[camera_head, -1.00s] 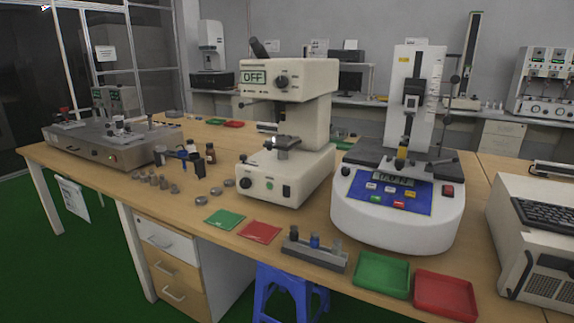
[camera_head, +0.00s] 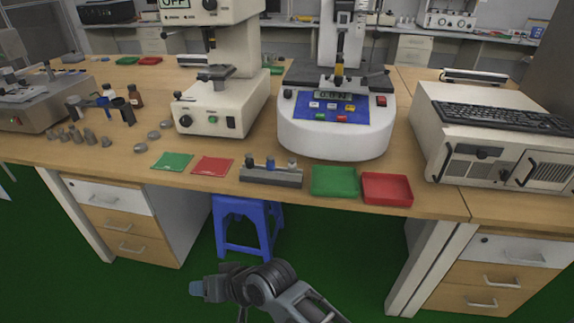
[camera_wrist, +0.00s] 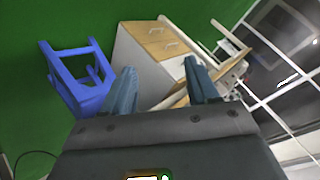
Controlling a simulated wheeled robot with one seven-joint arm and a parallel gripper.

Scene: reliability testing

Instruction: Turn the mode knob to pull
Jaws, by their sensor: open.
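Several knobs show, and I cannot tell by label which is the mode knob. A dark round knob (camera_head: 209,4) sits beside the OFF display (camera_head: 174,3) on the beige tester (camera_head: 235,60), at the picture's top edge. A small black knob (camera_head: 187,119) is on that tester's base. Another dark knob (camera_head: 287,93) is on the white round-fronted force tester (camera_head: 335,135) with the blue panel. My gripper (camera_head: 196,288) is low in front of the bench, apart from all of them. In the wrist view its two blue-grey fingers (camera_wrist: 160,67) are spread and empty.
A blue stool (camera_head: 245,222) stands under the bench between drawer units. A green tray (camera_head: 335,181), a red tray (camera_head: 387,188) and a grey block with small pegs (camera_head: 270,177) lie along the front edge. A keyboard (camera_head: 490,114) tops the beige unit at right.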

